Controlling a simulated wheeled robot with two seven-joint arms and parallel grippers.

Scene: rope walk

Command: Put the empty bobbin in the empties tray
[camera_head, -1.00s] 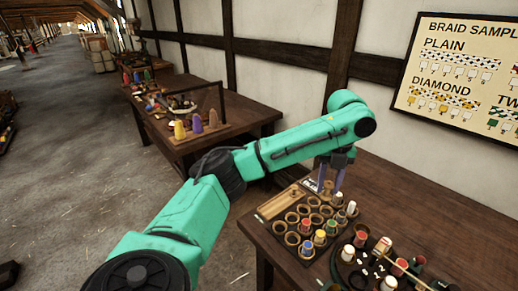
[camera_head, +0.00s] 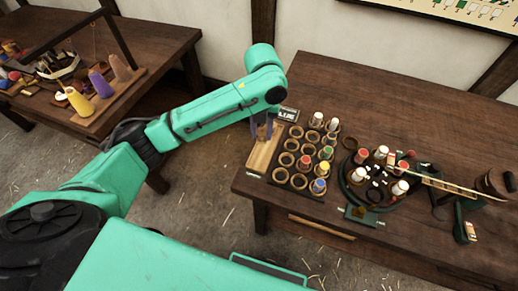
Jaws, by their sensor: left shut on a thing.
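My left gripper (camera_head: 262,129) points down, with its fingertips just above the far end of a light wooden tray (camera_head: 261,159) at the left edge of the workbench. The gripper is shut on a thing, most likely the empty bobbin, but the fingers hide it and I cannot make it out. I cannot tell if it touches the tray. Right of the tray is a dark rack (camera_head: 283,181) of round holders. Several are empty, and others carry bobbins with white, red, green, yellow and blue tops. My right gripper is not in view.
A round green braiding machine (camera_head: 347,190) with bobbins and a braid (camera_head: 455,186) is to the right. The bench's back (camera_head: 400,95) is clear. A second table (camera_head: 165,45) stands at left.

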